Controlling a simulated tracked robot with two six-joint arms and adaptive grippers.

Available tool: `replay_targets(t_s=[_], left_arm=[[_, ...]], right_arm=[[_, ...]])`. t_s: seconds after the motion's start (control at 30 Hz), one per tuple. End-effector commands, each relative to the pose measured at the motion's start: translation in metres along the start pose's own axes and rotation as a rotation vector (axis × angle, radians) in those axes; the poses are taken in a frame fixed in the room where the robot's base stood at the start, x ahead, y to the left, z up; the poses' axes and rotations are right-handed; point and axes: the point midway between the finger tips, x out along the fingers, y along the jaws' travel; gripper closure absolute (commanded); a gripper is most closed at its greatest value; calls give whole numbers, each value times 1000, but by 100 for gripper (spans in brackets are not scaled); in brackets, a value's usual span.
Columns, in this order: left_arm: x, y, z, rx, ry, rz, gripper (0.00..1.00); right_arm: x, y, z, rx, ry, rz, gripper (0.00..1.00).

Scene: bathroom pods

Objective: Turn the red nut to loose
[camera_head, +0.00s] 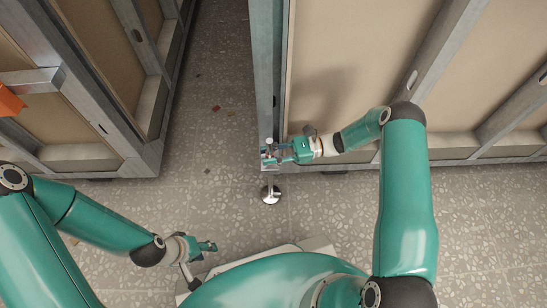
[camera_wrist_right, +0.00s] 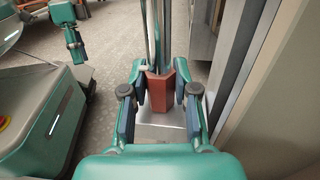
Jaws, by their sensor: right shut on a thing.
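In the head view my right gripper (camera_head: 278,153) is at the bottom corner of the metal-framed pod; the nut cannot be made out there. My left gripper (camera_head: 205,247) hangs over the floor at the lower left, away from the nut; its jaw opening is unclear.
The pod wall frame (camera_head: 268,70) rises right beside my right gripper. A second pod frame (camera_head: 150,150) stands at the left, with a speckled floor gap (camera_head: 215,90) between. A round metal foot (camera_head: 270,194) is on the floor just below the corner. Small debris lies in the gap.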

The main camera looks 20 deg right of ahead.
Motion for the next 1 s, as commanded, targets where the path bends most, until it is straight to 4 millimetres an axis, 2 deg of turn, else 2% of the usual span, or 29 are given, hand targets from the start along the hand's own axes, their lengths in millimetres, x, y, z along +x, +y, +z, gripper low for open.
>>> replay_targets(t_s=[0.03, 0.47, 0.5, 0.6, 0.63, 1.0], left_arm=[[2, -1, 0, 0, 0, 0, 60], [2, -1, 0, 0, 0, 0, 60], [2, -1, 0, 0, 0, 0, 60], [2, -1, 0, 0, 0, 0, 60], [2, -1, 0, 0, 0, 0, 60], [2, -1, 0, 0, 0, 0, 60]], right_arm=[[4, 5, -2, 6, -5, 22, 100], [4, 6, 0, 9, -8, 33, 100], [4, 6, 0, 9, -8, 33, 65], [4, 6, 0, 8, -7, 31, 48], [3, 5, 0, 7, -6, 30, 45], [-3, 2, 0, 2, -3, 20, 45]])
